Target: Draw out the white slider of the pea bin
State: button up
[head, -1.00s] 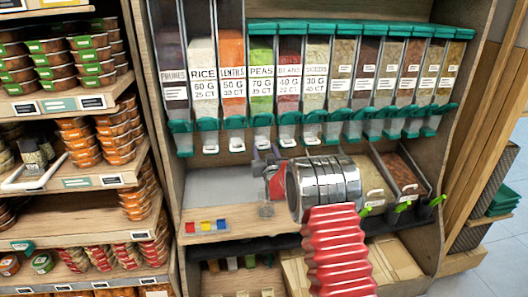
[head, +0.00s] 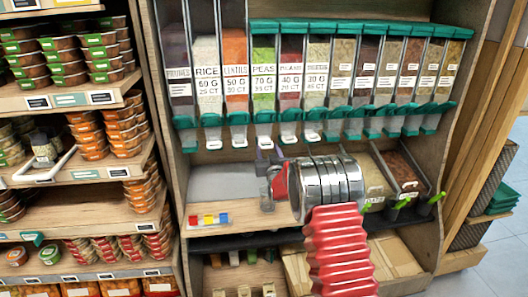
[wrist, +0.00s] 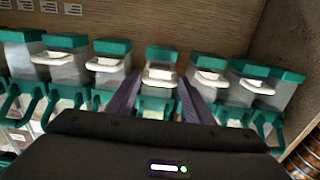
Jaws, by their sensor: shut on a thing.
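The pea bin (head: 263,80) is a clear column of green contents labelled PEAS in the row of dispensers. Its white slider (head: 263,144) sits at the foot of its teal-topped spout. In the wrist view the slider (wrist: 160,73) is in the middle, under a teal cap, between my two dark purple fingers. My gripper (wrist: 158,95) is shut on this slider; it also shows just below the spout in the head view (head: 264,158). I cannot tell how far the slider is drawn out.
Neighbouring spouts with white sliders stand close on both sides, the lentil slider (head: 239,149) and the bean slider (head: 288,142) among them. A counter (head: 225,180) lies below, with a small tray of coloured blocks (head: 209,220). A wooden side wall (head: 165,110) bounds the left.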

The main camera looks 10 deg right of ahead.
jog(key=shift+s+d+f, duration=0.2)
jog(key=shift+s+d, duration=0.2)
jog(key=o, duration=1.2)
jog(key=shift+s, duration=0.15)
jog(key=shift+a+r, duration=0.1)
jog(key=shift+a, duration=0.15)
jog(key=shift+s, duration=0.1)
jog(key=s, duration=1.3)
jog(key=shift+s+a, duration=0.1)
jog(key=shift+s, duration=0.1)
